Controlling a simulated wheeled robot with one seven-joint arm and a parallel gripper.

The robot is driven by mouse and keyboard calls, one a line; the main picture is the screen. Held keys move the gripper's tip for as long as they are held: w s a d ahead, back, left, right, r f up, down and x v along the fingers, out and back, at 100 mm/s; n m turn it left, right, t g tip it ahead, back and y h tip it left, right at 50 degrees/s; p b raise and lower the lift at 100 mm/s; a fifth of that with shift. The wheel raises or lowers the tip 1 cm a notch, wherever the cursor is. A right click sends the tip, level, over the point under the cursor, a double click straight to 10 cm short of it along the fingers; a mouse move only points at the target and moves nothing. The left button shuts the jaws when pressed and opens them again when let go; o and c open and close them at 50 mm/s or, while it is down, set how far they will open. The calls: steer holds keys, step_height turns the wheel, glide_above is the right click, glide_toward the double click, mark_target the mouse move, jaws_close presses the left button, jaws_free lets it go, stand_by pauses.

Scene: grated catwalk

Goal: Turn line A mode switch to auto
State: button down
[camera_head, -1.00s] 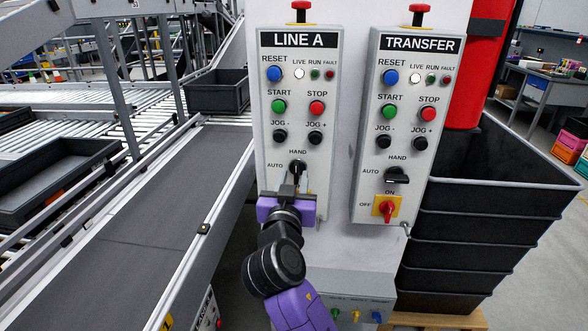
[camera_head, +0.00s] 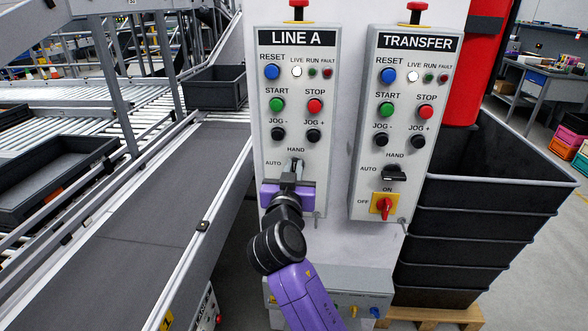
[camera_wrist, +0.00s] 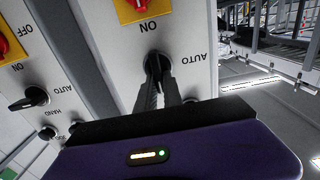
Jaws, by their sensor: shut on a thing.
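The line A mode switch (camera_head: 296,163) is a black knob low on the grey LINE A panel (camera_head: 264,165), between the AUTO mark at left and the HAND mark above. It also shows in the wrist view (camera_wrist: 153,62), which is upside down, with AUTO to its right. My gripper (camera_head: 291,176) reaches it from below. In the wrist view its two dark fingers (camera_wrist: 158,76) are closed on the knob. The fingers cover much of the knob. It looks roughly upright, not turned to AUTO, though its exact angle is hard to tell.
The TRANSFER panel (camera_head: 416,110) stands close at right with a similar black mode knob (camera_head: 394,173) and a red switch on yellow. A red switch on a yellow plate (camera_wrist: 131,6) sits near my gripper on the LINE A panel. A conveyor (camera_head: 150,220) runs at left.

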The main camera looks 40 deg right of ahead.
steer(key=shift+n, duration=0.3)
steer(key=shift+w+a+f+n+p, duration=0.25)
steer(key=shift+n+p, duration=0.95)
steer(key=shift+n, duration=1.65)
steer(key=shift+w+a+f+n+p, duration=0.15)
steer(key=shift+n+p, duration=1.05)
steer(key=shift+n, duration=1.7)
steer(key=shift+w+a+f+n+p, duration=0.25)
steer(key=shift+n+p, duration=0.95)
steer(key=shift+n, duration=1.65)
steer(key=shift+d+f, duration=0.1)
steer(key=shift+f, duration=0.05)
steer(key=c, duration=1.5)
jaws_free()
steer(key=shift+s, duration=0.1)
steer(key=shift+b+v, duration=0.75)
steer(key=shift+v, duration=3.15)
